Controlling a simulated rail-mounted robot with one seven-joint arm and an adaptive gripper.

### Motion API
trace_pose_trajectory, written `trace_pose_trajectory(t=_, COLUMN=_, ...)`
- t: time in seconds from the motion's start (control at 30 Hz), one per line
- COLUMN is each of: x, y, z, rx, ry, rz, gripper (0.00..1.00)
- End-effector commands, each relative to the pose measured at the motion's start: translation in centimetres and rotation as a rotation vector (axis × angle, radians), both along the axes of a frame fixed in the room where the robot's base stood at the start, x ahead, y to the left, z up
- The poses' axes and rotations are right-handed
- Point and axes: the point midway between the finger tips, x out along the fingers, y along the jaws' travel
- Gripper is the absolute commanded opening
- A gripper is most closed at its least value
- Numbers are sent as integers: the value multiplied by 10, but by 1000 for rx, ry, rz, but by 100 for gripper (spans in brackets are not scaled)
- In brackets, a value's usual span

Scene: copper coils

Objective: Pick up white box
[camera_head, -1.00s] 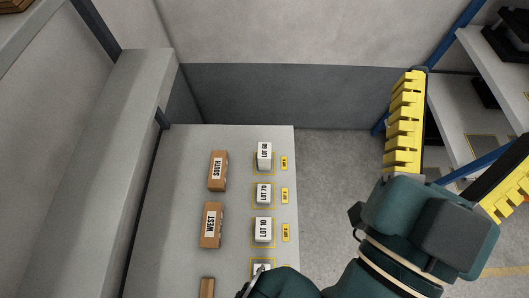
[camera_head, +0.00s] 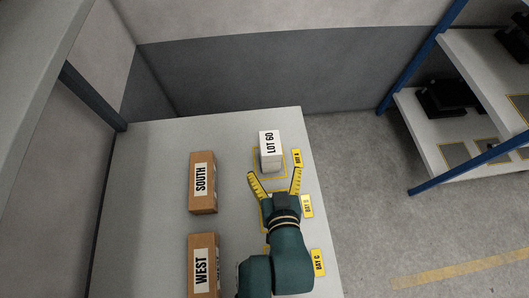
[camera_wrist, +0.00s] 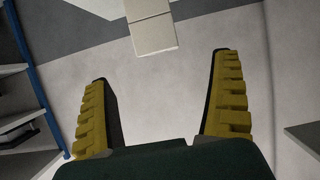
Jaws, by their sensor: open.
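A white box labelled LOT 60 (camera_head: 270,152) stands upright in a yellow-outlined square at the far right part of the grey table (camera_head: 215,130). My gripper (camera_head: 274,174), with yellow ribbed fingers, is open and empty on the near side of this box. Its fingers spread to the left and right, with the box ahead of the gap in the picture. I cannot tell the exact height of the fingers. In the wrist view, a pale box (camera_wrist: 153,34) shows at the top middle, beyond the open fingers (camera_wrist: 160,65). My arm covers the table area nearer me.
Brown boxes labelled SOUTH (camera_head: 202,181) and WEST (camera_head: 204,266) stand left of my arm. Yellow bay tags (camera_head: 307,206) line the right table edge. A blue-framed shelf (camera_head: 440,125) stands to the right across open floor. A wall is behind the table.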

Motion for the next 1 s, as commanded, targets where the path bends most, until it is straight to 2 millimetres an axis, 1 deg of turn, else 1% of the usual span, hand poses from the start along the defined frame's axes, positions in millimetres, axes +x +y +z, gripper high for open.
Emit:
trace_pose_trajectory(t=0.07, x=12, y=2, z=-2, rx=0, ry=-5, rz=1, gripper=94)
trace_pose_trajectory(t=0.23, x=45, y=7, z=-16, rx=0, ry=-6, rz=0, gripper=94)
trace_pose_trajectory(t=0.3, x=54, y=8, z=-20, rx=0, ry=-5, rz=0, gripper=94)
trace_pose_trajectory(t=0.47, x=68, y=9, z=-29, rx=0, ry=-3, rz=0, gripper=94)
trace_pose_trajectory(t=0.6, x=89, y=10, z=-44, rx=1, ry=-4, rz=0, gripper=94)
trace_pose_trajectory(t=0.7, x=102, y=12, z=-47, rx=0, ry=-5, rz=0, gripper=94)
trace_pose_trajectory(t=0.8, x=106, y=13, z=-48, rx=-1, ry=-5, rz=-1, gripper=94)
trace_pose_trajectory(t=0.97, x=106, y=13, z=-48, rx=1, ry=-4, rz=0, gripper=94)
trace_pose_trajectory(t=1.0, x=106, y=13, z=-48, rx=1, ry=-4, rz=0, gripper=86)
